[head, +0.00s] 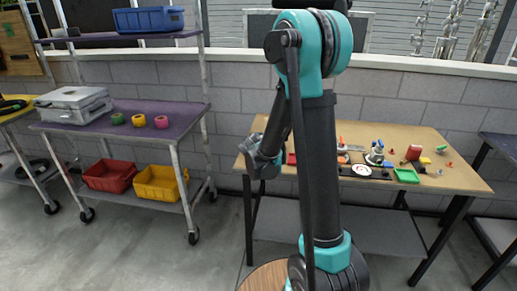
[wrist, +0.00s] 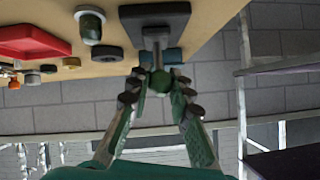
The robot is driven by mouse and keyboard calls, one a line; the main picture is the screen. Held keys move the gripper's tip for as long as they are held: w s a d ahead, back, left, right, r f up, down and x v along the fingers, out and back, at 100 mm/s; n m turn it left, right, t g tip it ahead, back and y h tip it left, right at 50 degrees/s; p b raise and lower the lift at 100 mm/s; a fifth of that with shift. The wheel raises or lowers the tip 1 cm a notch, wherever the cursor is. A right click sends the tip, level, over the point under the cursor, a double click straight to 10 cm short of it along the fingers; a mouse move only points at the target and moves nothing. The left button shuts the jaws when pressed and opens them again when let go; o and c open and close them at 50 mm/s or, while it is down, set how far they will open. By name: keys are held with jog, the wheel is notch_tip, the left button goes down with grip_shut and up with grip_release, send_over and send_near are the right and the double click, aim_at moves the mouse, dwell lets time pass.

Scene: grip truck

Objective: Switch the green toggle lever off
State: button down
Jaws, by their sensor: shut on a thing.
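The green toggle lever (wrist: 161,81) shows in the wrist view as a round green knob on a short stem. Its dark grey base (wrist: 155,18) sits at the edge of the wooden tabletop. My gripper (wrist: 160,88) has its two fingers on either side of the knob and is shut on it. In the head view my gripper (head: 262,165) is at the left end of the workbench, and the lever cannot be made out there. The frames do not clearly show whether the lever is on or off.
The wooden workbench (head: 455,183) carries several small items, including a green tray (head: 406,175) on its front side. A red tray (wrist: 30,42) and a small cylinder (wrist: 90,24) are near the lever base. A purple cart (head: 190,112) stands at the left, with floor between.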

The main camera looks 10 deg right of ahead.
jog(key=shift+s+f+t, duration=0.1)
jog(key=shift+s+t, duration=0.1)
jog(key=shift+t, duration=0.1)
dwell(0.4)
jog(key=c, duration=1.3)
grip_release()
jog(key=shift+c, duration=0.2)
jog(key=v, duration=1.2)
jog(key=shift+a, duration=0.2)
jog(key=shift+d+f, duration=0.1)
jog(key=s+d+f+n+g, duration=0.2)
jog(key=s+d+f+g, duration=0.2)
jog(key=s+d, duration=0.45)
jog(key=s+f+n+g+y, duration=0.1)
jog(key=s+f+n+g, duration=0.1)
jog(key=s, duration=0.6)
jog(key=s+f+n+g+y, duration=0.1)
jog(key=s+f, duration=0.3)
jog(key=s, duration=0.4)
jog(key=shift+a+n+g+y, duration=0.3)
jog(key=shift+n+g, duration=0.1)
jog(key=shift+n, duration=0.2)
